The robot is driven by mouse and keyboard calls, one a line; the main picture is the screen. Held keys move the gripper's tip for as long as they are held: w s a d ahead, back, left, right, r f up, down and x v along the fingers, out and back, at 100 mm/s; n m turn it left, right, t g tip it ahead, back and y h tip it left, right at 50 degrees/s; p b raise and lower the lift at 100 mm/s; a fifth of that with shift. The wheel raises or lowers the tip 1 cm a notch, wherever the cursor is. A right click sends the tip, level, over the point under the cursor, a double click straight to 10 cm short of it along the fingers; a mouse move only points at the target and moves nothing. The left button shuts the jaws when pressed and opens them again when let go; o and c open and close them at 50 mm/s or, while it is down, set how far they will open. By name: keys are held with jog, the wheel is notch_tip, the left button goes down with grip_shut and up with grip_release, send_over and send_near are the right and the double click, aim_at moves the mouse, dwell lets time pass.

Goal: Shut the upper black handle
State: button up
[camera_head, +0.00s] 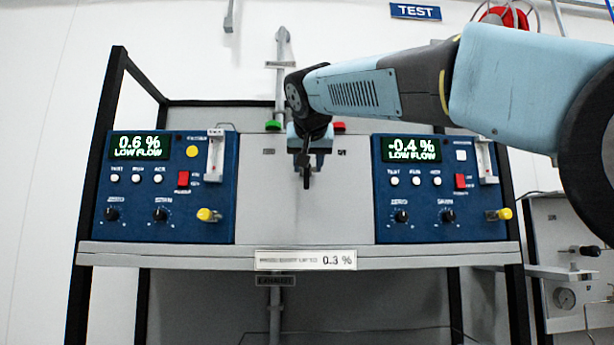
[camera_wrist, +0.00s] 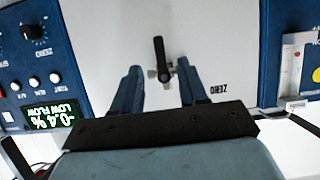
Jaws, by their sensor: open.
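A black handle (camera_wrist: 159,58) shows in the wrist view on the pale centre panel, with its pivot near a small metal fitting. In this upside-down view, the lever runs from the pivot toward the top of the picture. My gripper (camera_wrist: 158,68) is open, with one blue-grey finger on each side of the handle. I cannot tell whether the fingers touch it. In the head view my gripper (camera_head: 307,165) is in front of the centre panel and hides part of it. A second handle cannot be made out, so which handle this is stays unclear.
Blue analyser modules stand left (camera_head: 170,187) and right (camera_head: 440,189) of the centre panel (camera_head: 262,205), each with a yellow knob at its lower right. A grey shelf edge (camera_head: 180,257) runs below. Green (camera_head: 274,126) and red (camera_head: 339,127) parts sit at the panel's top.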

jog(key=shift+v, duration=2.55)
jog(key=shift+f, duration=0.1)
jog(key=shift+c, duration=0.3)
